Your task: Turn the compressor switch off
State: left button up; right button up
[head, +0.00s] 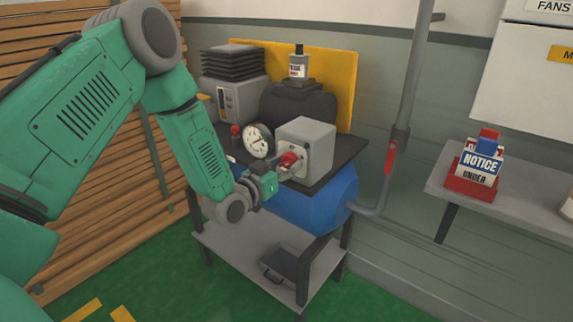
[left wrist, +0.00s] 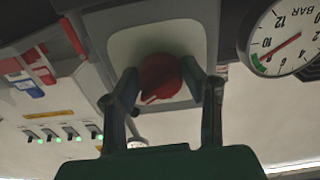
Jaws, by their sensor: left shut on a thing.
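The compressor switch is a red rotary knob (head: 290,159) on the front of a grey box (head: 307,145) on the compressor stand. In the left wrist view the red knob (left wrist: 160,76) sits on a pale square plate (left wrist: 120,45), with its pointer slanted toward the lower left. My left gripper (head: 282,169) is at the knob, and in the left wrist view its two fingers (left wrist: 165,82) are on either side of it, closed on it. The fingers hide the knob's sides. My right gripper is not in view.
A pressure gauge (head: 257,141) stands left of the switch box. A blue tank (head: 310,206) is under the stand's top. A pipe with a red lever (head: 390,157) runs up the wall to the right. A side table (head: 520,207) holds a red holder with notice tags (head: 478,165).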

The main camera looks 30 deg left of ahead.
pick_arm(q)
jog(key=shift+s+f+n, duration=0.15)
jog(key=shift+f+n, duration=0.2)
jog(key=shift+n, duration=0.05)
jog(key=n, duration=0.4)
jog(key=shift+n, duration=0.4)
jog(key=n+b, duration=0.1)
jog(key=n, duration=0.4)
jog(key=shift+n+b, duration=0.35)
jog(key=shift+n, duration=0.05)
jog(key=shift+r, duration=0.1)
jog(key=shift+n, duration=0.3)
jog(key=o, duration=1.1)
jog(key=shift+o, duration=0.2)
jog(key=shift+r, duration=0.1)
